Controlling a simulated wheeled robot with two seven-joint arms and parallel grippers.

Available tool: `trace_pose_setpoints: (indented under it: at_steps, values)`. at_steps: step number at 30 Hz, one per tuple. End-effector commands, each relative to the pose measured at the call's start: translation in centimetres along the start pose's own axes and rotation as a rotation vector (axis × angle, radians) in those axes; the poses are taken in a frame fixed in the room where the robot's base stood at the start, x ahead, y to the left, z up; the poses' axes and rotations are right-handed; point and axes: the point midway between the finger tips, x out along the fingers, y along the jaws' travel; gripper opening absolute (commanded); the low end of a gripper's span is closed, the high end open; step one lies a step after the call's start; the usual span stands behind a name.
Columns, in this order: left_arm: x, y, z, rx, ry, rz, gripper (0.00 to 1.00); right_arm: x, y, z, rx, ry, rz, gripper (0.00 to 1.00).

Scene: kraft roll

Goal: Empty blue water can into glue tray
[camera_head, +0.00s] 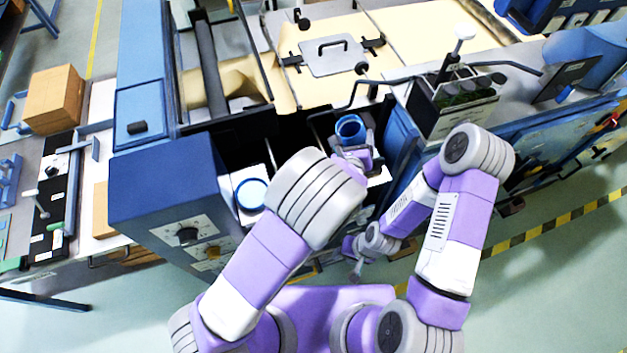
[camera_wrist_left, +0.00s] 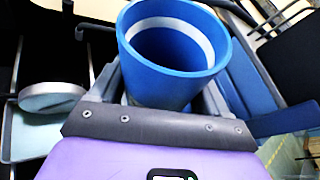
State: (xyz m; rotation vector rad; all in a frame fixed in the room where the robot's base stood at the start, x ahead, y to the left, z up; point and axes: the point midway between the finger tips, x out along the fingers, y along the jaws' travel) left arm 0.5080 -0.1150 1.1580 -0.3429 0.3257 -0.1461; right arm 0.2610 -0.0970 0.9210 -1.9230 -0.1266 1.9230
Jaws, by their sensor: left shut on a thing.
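The blue water can (camera_head: 351,130) is held over the front of the machine, close to upright with its open mouth up. It fills the middle of the left wrist view (camera_wrist_left: 170,85), with a pale band inside its rim; I see no water surface. My left gripper (camera_head: 352,146) is shut around the can, with one grey finger on each side in the wrist view (camera_wrist_left: 158,100). My right gripper (camera_head: 357,262) hangs low in front of the machine, away from the can; its finger opening is unclear. I cannot clearly pick out the glue tray; the machine's dark recess lies beside the can.
A blue-rimmed round piece (camera_head: 251,194) sits on a pale panel left of my left arm. A blue cabinet with knobs (camera_head: 170,195) stands further left. A cardboard box (camera_head: 54,99) is far left.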

Motion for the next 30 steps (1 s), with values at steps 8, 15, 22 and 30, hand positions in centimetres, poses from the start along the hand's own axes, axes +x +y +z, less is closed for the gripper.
trace_pose_setpoints:
  at_steps: [8, 15, 22, 30]
  values:
    - [0.2, -0.7, -0.3, 0.124, 0.026, 0.046, 0.32, -3.1, -1.2, 0.1, 0.000, 0.000, 0.000, 0.38]
    - [0.5, -1.2, -0.8, 0.245, 0.052, 0.095, 0.32, -3.1, -1.2, 0.1, 0.000, 0.000, 0.000, 0.38]
    - [0.6, -1.4, -0.6, 0.308, 0.069, 0.124, 0.32, -3.1, -1.2, 0.1, 0.000, 0.000, 0.000, 0.38]
    - [0.4, -1.8, 0.1, 0.333, 0.074, 0.137, 0.32, -3.1, -1.2, 0.1, 0.000, 0.000, 0.000, 0.38]
